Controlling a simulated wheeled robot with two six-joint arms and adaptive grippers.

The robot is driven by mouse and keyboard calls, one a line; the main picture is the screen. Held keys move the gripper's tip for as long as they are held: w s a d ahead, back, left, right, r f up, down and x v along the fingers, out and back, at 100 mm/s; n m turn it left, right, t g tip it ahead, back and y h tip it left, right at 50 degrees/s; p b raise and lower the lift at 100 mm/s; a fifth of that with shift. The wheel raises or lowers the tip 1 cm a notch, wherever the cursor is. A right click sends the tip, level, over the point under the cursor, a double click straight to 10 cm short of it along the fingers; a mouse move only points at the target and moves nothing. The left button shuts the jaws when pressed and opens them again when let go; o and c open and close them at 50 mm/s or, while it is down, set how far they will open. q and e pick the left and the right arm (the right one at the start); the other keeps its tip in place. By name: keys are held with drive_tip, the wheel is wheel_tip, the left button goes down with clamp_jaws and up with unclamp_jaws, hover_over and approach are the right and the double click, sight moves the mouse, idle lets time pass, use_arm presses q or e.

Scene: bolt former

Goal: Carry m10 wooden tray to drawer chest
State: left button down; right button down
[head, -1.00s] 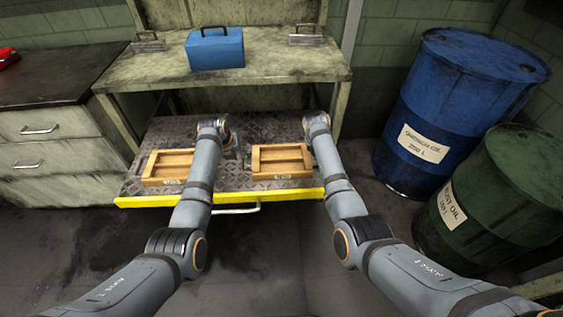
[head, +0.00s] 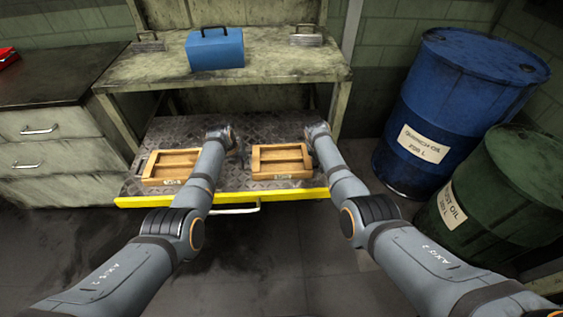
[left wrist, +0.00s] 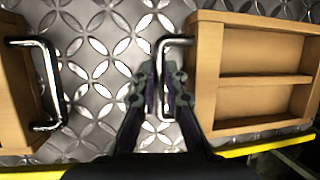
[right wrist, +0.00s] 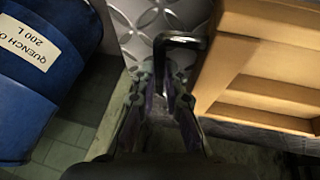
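Two wooden trays, one left (head: 168,166) and one right (head: 282,172), lie flat on the metal-plated surface; their labels are too small to read. The right tray also shows in the left wrist view (left wrist: 262,80) and right wrist view (right wrist: 270,97). My left gripper (left wrist: 160,70) has its fingers on either side of the tray's left metal handle (left wrist: 163,105). My right gripper (right wrist: 160,75) is likewise at the dark right handle (right wrist: 182,42). Both pairs of fingertips are close together; I cannot tell whether they press on the handles.
The plate has a yellow front edge (head: 150,201). A blue toolbox (head: 215,50) stands on the bench (head: 270,66) above. The drawer chest (head: 50,135) is at the left. Blue (head: 460,105) and green (head: 510,190) drums stand at the right. Floor in front is clear.

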idle(0.4)
